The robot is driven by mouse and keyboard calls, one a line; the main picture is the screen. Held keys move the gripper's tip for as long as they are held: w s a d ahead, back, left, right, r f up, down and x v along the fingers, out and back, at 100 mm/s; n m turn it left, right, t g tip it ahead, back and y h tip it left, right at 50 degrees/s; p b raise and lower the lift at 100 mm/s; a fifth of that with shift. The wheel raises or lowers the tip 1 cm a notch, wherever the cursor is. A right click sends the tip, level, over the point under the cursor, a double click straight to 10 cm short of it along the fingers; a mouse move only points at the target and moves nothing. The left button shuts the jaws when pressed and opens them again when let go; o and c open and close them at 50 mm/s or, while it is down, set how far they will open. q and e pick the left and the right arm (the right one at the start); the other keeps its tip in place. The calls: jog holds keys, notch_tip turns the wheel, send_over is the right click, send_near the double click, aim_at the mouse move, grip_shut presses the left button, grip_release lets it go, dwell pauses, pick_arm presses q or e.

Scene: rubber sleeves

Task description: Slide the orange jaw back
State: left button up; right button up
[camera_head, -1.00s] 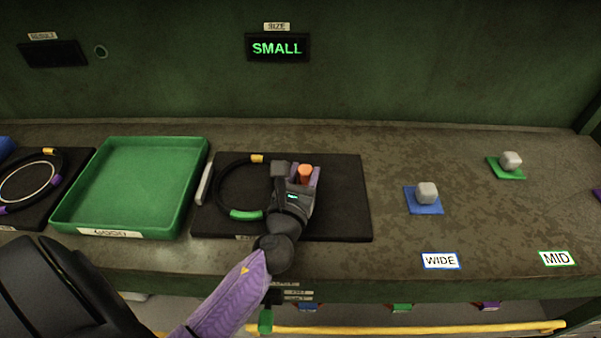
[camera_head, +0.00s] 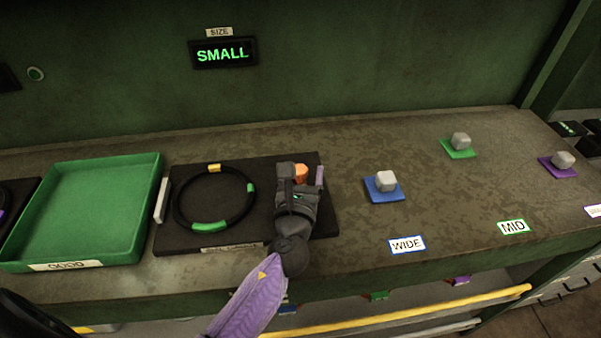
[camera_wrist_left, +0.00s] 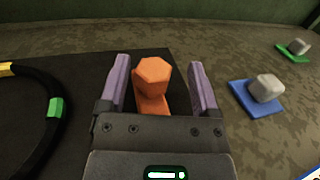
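The orange jaw (camera_head: 300,172) stands near the right end of a dark board (camera_head: 175,235). In the left wrist view the jaw (camera_wrist_left: 153,78) has a six-sided top and a lower orange part. My left gripper (camera_head: 304,176) is over the board, with its purple fingers on either side of the jaw. The left wrist view shows the left gripper (camera_wrist_left: 160,82) open, with a gap between each finger and the jaw. A black ring (camera_head: 178,205) with green and yellow marks lies on the board, left of the jaw and apart from it. My right gripper is not in view.
A green tray (camera_head: 150,200) stands left of the board, with a pale bar (camera_head: 161,200) between. Grey knobs on blue (camera_head: 385,196), green (camera_head: 458,153) and purple (camera_head: 556,171) pads are to the right. A display (camera_head: 222,54) reads SMALL.

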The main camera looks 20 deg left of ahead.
pick_arm(q)
jog(key=shift+s, duration=0.1)
jog(key=v, duration=0.9)
jog(key=shift+s+d, duration=0.15)
jog(key=shift+s, duration=0.25)
